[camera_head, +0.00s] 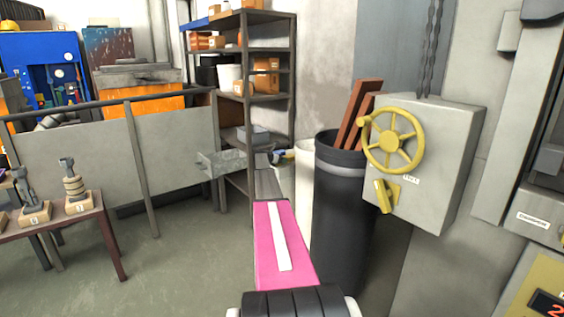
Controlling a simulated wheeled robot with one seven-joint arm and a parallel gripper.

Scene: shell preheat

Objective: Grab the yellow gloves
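I cannot make out yellow gloves for certain in the head view. A small yellow patch (289,155) shows low between the shelf and the black bin, too small and too covered to identify. My arm, pink with a white stripe, reaches forward from the bottom centre. Its far grey end points toward the foot of the shelf. I cannot make out the fingers or anything held.
A dark shelf rack (245,97) with boxes stands behind my arm. A black bin (340,210) holding reddish-brown boards (357,115) and a grey box with a yellow handwheel (392,140) are at right. A low table (50,224) is at left. Floor between is clear.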

